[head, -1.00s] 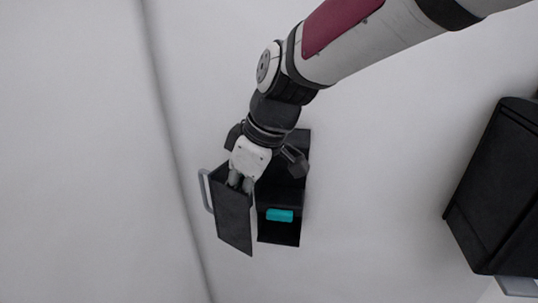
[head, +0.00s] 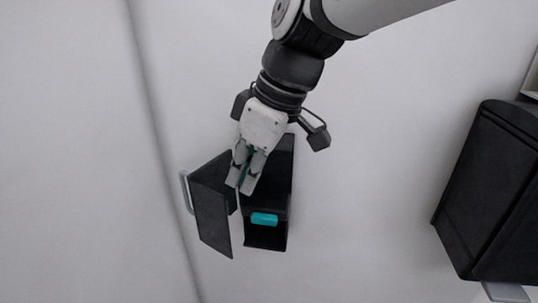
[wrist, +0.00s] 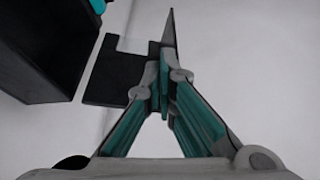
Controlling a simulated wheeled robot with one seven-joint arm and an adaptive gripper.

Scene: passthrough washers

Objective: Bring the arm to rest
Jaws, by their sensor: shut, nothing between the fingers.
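My gripper (head: 243,182) is shut and empty in the head view, its fingertips over the gap between a black box and its open door. The black door (head: 212,215) stands swung out to the left, with a grey handle (head: 186,192) on its outer side. In the wrist view, my shut fingers (wrist: 165,85) fill the middle. A dark panel (wrist: 105,90) lies behind them, and a black box-like body (wrist: 40,55) is at the upper left. My arm hides part of the box in the head view.
The black box (head: 280,238) holds a teal block (head: 264,219) near its front opening. A larger black cabinet (head: 490,190) stands at the right. The pale floor between the box and the cabinet is clear.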

